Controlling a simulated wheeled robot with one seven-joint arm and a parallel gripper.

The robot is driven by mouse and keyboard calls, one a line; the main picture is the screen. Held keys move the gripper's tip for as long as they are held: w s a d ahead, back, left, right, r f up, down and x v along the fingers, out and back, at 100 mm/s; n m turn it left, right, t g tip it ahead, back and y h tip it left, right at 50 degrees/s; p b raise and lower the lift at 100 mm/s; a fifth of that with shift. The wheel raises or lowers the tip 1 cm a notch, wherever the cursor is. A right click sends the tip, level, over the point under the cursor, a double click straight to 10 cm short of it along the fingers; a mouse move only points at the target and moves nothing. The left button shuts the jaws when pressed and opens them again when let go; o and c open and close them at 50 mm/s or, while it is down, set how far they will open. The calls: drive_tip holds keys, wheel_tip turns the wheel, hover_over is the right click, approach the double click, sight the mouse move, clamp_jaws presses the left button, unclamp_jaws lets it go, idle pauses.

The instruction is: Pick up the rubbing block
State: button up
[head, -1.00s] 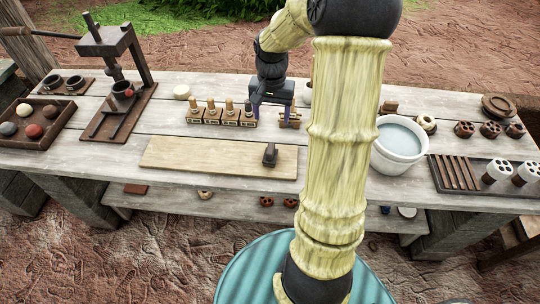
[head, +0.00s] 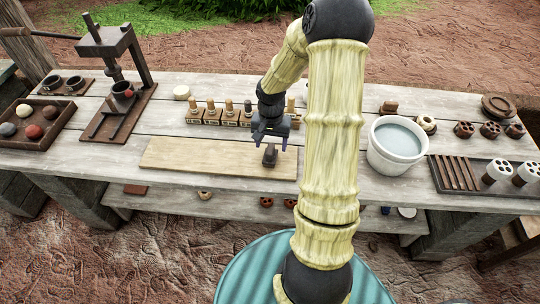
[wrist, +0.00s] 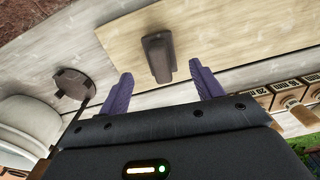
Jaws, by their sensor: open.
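The rubbing block, a small dark brown block with a raised grip, stands on the right end of the pale wooden board (head: 205,157). I take it to be the dark block (head: 269,157) in the head view; it also shows in the wrist view (wrist: 159,57). My gripper (head: 270,144) is open and empty, just behind and above the block. In the wrist view the two purple fingers of my gripper (wrist: 161,78) are spread, with the block beyond their tips and roughly midway between them. No contact shows.
A row of wooden stamps (head: 228,115) stands behind the board. A white bucket of water (head: 396,143) stands to the right. A dark round object with a stem (wrist: 73,85) lies between board and bucket in the wrist view. The board left of the block is bare.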

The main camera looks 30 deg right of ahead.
sight(270, 148)
drive_tip(key=shift+a+f, duration=0.15)
drive_tip(key=shift+f, duration=2.45)
drive_tip(key=c, duration=1.2)
drive_tip(key=shift+o, duration=0.2)
wheel_tip(270, 148, up, 10)
drive_tip(key=shift+r, duration=0.1)
